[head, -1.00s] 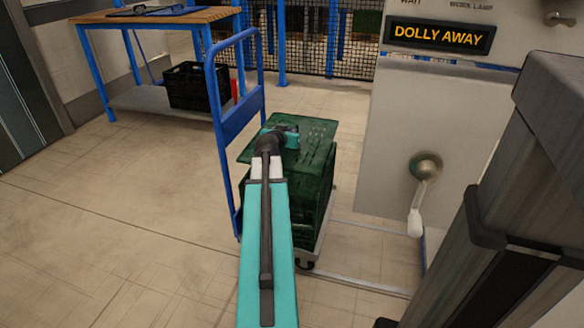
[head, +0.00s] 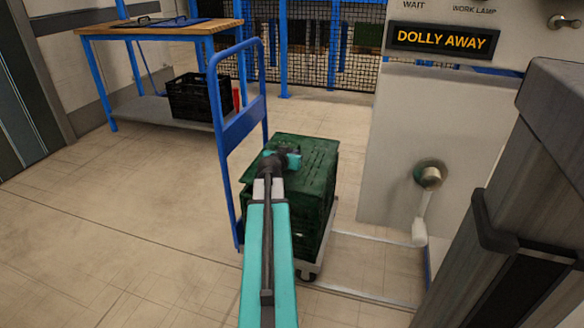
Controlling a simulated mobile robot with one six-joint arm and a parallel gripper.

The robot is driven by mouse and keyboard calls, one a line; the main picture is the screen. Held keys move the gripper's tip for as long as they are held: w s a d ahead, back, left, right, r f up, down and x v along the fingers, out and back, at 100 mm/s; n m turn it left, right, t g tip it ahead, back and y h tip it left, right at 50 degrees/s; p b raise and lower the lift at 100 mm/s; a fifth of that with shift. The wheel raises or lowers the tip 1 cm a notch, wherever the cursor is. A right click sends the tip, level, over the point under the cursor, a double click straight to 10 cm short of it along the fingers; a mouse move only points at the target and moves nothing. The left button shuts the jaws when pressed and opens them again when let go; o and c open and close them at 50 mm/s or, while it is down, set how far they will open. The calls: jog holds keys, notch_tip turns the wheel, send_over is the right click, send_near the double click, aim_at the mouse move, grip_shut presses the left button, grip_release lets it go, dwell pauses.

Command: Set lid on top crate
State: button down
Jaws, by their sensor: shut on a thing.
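The dark green lid (head: 316,153) lies flat over the top of the green crate (head: 318,205), roughly in line with its sides. No clear gap shows between them, but I cannot tell whether the lid is fully seated. My gripper (head: 289,158) is at the middle of the lid and shut on it; the fingertips are partly hidden by my wrist. My teal arm hides the near left part of the crate. The crate stands on a low dolly (head: 312,262) with a blue upright handle (head: 240,122) on its left.
A grey machine panel (head: 400,150) with a crank (head: 428,180) and a lit "DOLLY AWAY" sign (head: 440,39) stands right of the dolly. A wooden-topped bench (head: 175,27) with a black crate (head: 195,95) beneath is back left. Floor to the left is clear.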

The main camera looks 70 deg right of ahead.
aim_at(288, 171)
jog(key=shift+f, duration=0.1)
jog(key=shift+f+b, duration=1.05)
jog(key=shift+f, duration=1.35)
jog(key=c, duration=1.8)
grip_release()
jog(key=shift+p+v, duration=0.55)
jog(key=shift+v, duration=2.45)
jog(key=shift+a+r+p, duration=0.15)
jog(key=shift+r+p, duration=0.1)
jog(key=shift+p, duration=0.1)
jog(key=shift+s+p, duration=0.1)
jog(key=shift+p, duration=0.5)
